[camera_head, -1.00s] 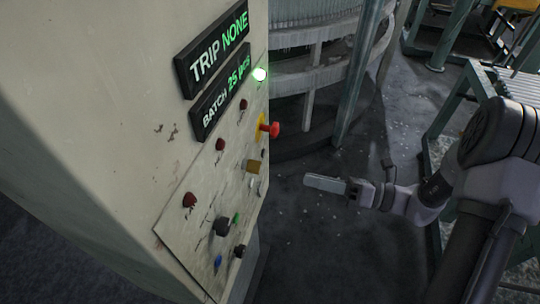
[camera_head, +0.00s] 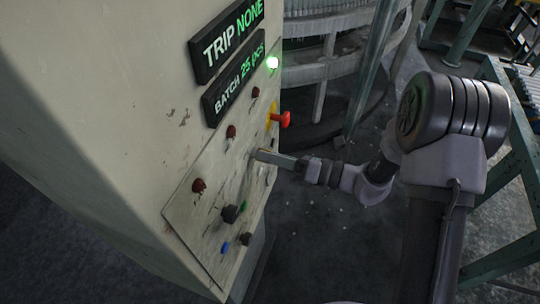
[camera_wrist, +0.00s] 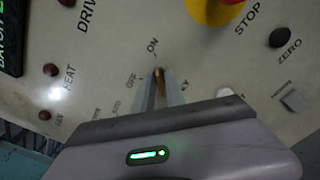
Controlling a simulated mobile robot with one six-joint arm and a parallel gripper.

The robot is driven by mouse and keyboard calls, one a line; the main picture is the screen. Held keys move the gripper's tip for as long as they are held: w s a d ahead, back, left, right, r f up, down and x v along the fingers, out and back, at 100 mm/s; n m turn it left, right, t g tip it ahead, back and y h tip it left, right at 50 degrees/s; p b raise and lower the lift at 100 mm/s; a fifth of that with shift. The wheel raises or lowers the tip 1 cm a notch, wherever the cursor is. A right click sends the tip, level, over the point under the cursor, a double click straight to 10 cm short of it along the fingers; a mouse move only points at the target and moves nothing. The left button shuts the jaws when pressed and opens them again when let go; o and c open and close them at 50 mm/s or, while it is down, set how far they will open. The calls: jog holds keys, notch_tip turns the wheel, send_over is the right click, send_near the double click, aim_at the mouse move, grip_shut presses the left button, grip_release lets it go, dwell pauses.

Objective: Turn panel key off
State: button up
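The panel key is a small brass-coloured piece (camera_wrist: 161,82) just below the ON label in the wrist view, with OFF to its lower left. My gripper (camera_wrist: 160,92) has its two narrow fingers on either side of it, with only a slim gap between them. I cannot tell whether the fingers press on the key. In the head view my gripper (camera_head: 264,156) reaches the panel face (camera_head: 183,208) from the right, and its tips cover most of the key.
A red and yellow stop button (camera_head: 281,119) sticks out just above my gripper. A black knob (camera_head: 231,213) sits below, and a dark red button (camera_head: 199,185) to the left. Displays read TRIP NONE and BATCH 25 pcs.

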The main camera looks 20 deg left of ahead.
grip_shut()
jog(key=shift+n, duration=0.3)
jog(key=n+b, duration=1.7)
jog(key=b, duration=0.3)
jog(key=shift+s+f, duration=0.1)
jog(key=shift+n+b, duration=0.3)
jog(key=shift+b, duration=0.2)
jog(key=shift+o, duration=1.9)
grip_release()
